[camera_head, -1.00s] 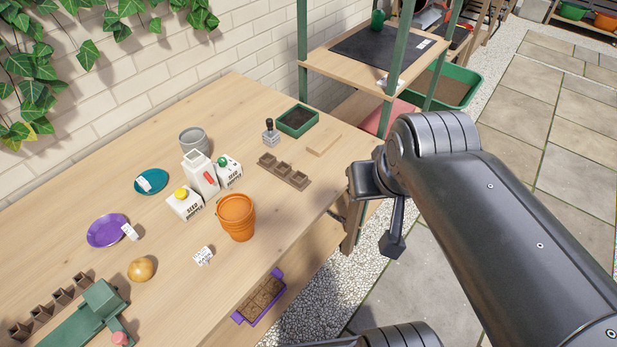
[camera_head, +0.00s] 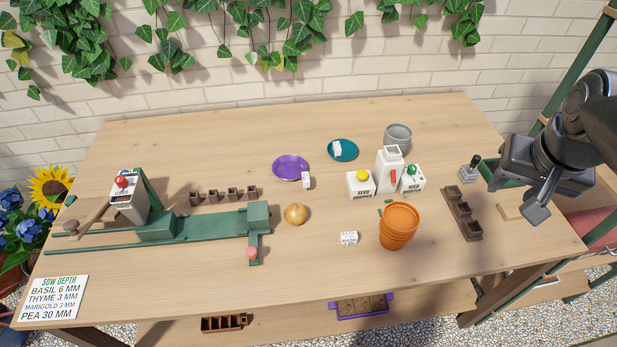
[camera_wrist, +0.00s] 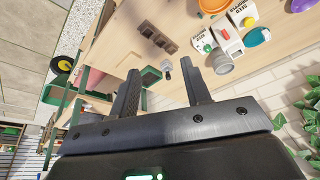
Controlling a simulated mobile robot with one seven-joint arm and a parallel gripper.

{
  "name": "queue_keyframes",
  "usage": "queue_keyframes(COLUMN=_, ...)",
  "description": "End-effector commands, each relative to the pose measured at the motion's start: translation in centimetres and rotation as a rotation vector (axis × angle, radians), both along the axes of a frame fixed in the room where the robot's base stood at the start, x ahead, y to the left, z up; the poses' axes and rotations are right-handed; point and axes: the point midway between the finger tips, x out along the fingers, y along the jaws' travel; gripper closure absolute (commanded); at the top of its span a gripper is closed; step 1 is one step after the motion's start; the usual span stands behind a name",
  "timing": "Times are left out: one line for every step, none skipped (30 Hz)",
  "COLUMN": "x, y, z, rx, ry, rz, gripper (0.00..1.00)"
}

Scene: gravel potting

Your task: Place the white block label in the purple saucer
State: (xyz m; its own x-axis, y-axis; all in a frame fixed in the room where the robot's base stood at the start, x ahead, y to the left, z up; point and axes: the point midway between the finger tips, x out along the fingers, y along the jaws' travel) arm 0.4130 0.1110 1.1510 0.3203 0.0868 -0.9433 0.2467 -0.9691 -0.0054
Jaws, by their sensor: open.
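The purple saucer (camera_head: 285,169) lies on the back middle of the table; part of it shows in the wrist view (camera_wrist: 301,5). A small white label block (camera_head: 306,180) stands at its right edge; I cannot tell whether they touch. Another white label (camera_head: 337,148) is on the teal saucer (camera_head: 349,155). A white block with dark print (camera_head: 348,238) lies on the table left of the orange pots. My gripper (camera_wrist: 160,78) is open and empty, its fingers spread in the wrist view. It is above the table's right end, far from the saucer and labels.
Stacked orange pots (camera_head: 398,229), white seed cartons (camera_head: 389,171) and a grey pot (camera_head: 398,136) stand between my gripper and the purple saucer. A round tan object (camera_head: 296,214) and a green tool (camera_head: 200,224) are further left. The front middle table is mostly clear.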

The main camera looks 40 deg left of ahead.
Motion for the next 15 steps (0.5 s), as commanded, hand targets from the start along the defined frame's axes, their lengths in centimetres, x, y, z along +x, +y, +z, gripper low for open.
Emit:
queue_keyframes(x=1.2, y=1.8, z=-0.3, rx=-0.005, ry=0.018, rz=0.030, gripper=0.56)
queue_keyframes(x=1.8, y=2.8, z=-0.4, rx=-0.007, ry=0.028, rz=0.045, gripper=0.56)
queue_keyframes(x=2.6, y=4.1, z=-0.6, rx=-0.010, ry=0.039, rz=0.064, gripper=0.56)
queue_keyframes(x=3.2, y=5.2, z=-0.8, rx=-0.014, ry=0.049, rz=0.079, gripper=0.56)
queue_keyframes(x=3.7, y=6.2, z=-1.0, rx=-0.017, ry=0.057, rz=0.094, gripper=0.56)
queue_keyframes(x=4.4, y=7.7, z=-1.3, rx=-0.021, ry=0.068, rz=0.115, gripper=0.56)
queue_keyframes(x=4.9, y=8.8, z=-1.6, rx=-0.024, ry=0.078, rz=0.130, gripper=0.56)
queue_keyframes(x=5.4, y=9.9, z=-1.9, rx=-0.027, ry=0.085, rz=0.145, gripper=0.56)
queue_keyframes(x=5.9, y=11.5, z=-2.3, rx=-0.032, ry=0.096, rz=0.165, gripper=0.56)
queue_keyframes(x=6.3, y=12.7, z=-2.8, rx=-0.036, ry=0.105, rz=0.179, gripper=0.56)
queue_keyframes(x=6.7, y=13.9, z=-3.2, rx=-0.040, ry=0.115, rz=0.193, gripper=0.56)
queue_keyframes(x=7.1, y=15.5, z=-3.7, rx=-0.046, ry=0.125, rz=0.213, gripper=0.56)
queue_keyframes(x=7.4, y=16.7, z=-4.2, rx=-0.050, ry=0.134, rz=0.228, gripper=0.56)
queue_keyframes(x=7.6, y=18.0, z=-4.7, rx=-0.054, ry=0.142, rz=0.243, gripper=0.56)
queue_keyframes(x=7.8, y=19.7, z=-5.4, rx=-0.061, ry=0.152, rz=0.263, gripper=0.56)
